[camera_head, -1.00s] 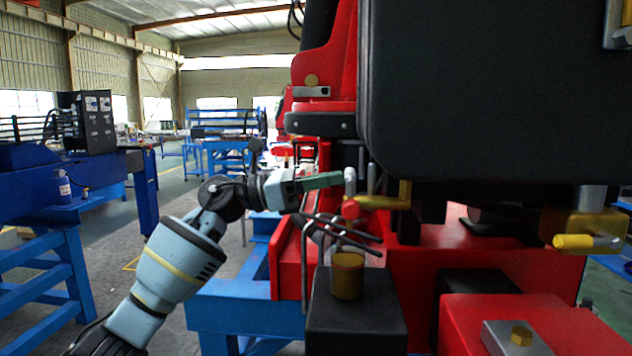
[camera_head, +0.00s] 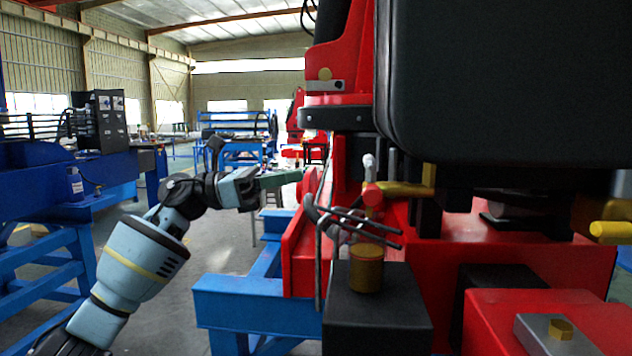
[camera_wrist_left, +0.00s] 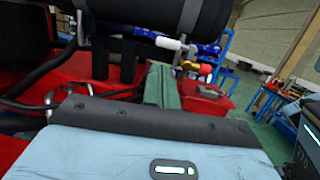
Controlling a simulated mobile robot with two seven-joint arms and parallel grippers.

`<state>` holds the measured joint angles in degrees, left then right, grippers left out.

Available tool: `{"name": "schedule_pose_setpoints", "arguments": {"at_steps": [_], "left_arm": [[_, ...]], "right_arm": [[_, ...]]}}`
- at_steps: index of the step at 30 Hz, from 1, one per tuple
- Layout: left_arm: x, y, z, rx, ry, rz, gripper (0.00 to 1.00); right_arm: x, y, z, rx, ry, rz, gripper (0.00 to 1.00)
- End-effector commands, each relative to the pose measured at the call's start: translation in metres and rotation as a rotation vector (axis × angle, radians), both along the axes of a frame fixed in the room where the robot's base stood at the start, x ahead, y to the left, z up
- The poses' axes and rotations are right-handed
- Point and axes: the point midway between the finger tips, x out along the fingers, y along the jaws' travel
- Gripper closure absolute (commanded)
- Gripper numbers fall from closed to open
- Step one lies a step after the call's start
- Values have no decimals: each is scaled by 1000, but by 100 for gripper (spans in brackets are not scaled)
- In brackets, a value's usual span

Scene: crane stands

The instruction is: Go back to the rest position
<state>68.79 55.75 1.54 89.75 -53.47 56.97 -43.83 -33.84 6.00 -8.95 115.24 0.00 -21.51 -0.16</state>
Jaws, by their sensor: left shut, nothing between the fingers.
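My left gripper (camera_head: 283,178) reaches in from the left in the head view, its green fingers closed together with nothing between them. It points right toward the red crane stand (camera_head: 302,252), and a gap shows between its tip and the valve with a red knob (camera_head: 372,195) and brass body (camera_head: 405,189). In the left wrist view the green fingers (camera_wrist_left: 163,88) stick out past the blue-grey gripper housing, with a white-tipped handle (camera_wrist_left: 168,43) beyond them. My right gripper does not show in either view.
A large black box (camera_head: 500,80) overhangs the red stand on the right. Dark bent rods (camera_head: 350,225) and a brass cylinder (camera_head: 366,270) on a black block stand before it. A blue beam frame (camera_head: 240,302) lies below. A blue workbench (camera_head: 50,210) stands left, with open floor between.

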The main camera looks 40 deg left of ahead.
Motion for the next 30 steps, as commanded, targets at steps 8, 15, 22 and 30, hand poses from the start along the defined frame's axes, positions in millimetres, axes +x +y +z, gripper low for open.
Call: {"name": "schedule_pose_setpoints", "arguments": {"at_steps": [8,15,22,30], "left_arm": [[-16,27,-7,-1,1,2,100],[-18,29,-6,-1,-1,0,100],[-18,29,-6,-1,-1,0,100],[7,3,-52,-222,109,-8,100]], "right_arm": [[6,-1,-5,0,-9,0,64],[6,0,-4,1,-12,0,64],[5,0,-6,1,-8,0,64],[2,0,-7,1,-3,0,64]]}}
